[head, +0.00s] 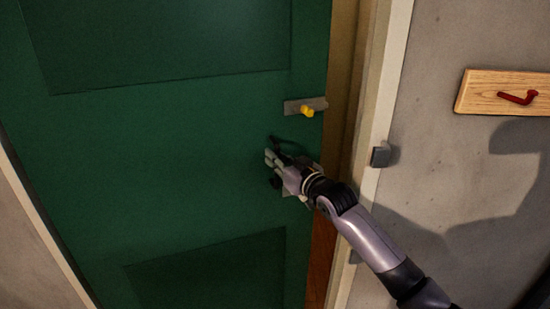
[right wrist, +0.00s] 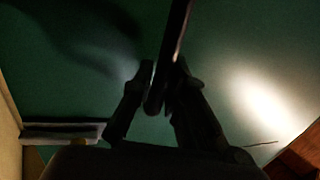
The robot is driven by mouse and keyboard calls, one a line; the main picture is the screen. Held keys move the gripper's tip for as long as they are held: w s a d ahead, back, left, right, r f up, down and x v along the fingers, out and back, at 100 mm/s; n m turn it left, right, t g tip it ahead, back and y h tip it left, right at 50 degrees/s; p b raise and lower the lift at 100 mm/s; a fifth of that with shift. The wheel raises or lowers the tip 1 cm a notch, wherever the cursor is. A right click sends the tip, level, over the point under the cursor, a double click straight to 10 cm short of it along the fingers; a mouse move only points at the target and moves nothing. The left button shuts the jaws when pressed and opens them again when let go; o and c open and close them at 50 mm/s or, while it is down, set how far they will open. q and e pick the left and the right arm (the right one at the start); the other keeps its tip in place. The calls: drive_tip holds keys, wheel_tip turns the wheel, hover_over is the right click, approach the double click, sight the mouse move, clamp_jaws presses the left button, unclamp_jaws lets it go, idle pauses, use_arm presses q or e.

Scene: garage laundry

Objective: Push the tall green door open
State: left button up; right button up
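The tall green door (head: 150,135) fills the left and middle of the head view, with a wooden frame (head: 343,70) along its right edge. A yellow knob (head: 307,111) on a grey plate sits near that edge. My right gripper (head: 272,160) is at the door below the plate, partly hiding a dark handle (head: 285,147). In the right wrist view the handle's dark bar (right wrist: 172,55) runs between the two fingers, which close in on it from both sides. I cannot tell whether the door stands slightly ajar. My left gripper is out of view.
A grey wall stands right of the frame, with a small dark catch (head: 381,156) on the trim. A wooden board (head: 480,93) with a red hook (head: 518,97) hangs further right. A pale trim strip (head: 38,225) borders the door at the lower left.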

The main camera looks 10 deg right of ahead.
drive_tip(key=shift+o, duration=0.6)
drive_tip(key=shift+w, duration=0.15)
drive_tip(key=shift+o, duration=1.4)
drive_tip(key=shift+w, duration=0.15)
drive_tip(key=shift+r, duration=0.1)
drive_tip(key=shift+s+d, duration=0.15)
drive_tip(key=shift+s, duration=0.2)
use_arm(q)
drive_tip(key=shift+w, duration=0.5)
use_arm(e)
drive_tip(key=v, duration=1.1)
drive_tip(key=shift+s, duration=0.3)
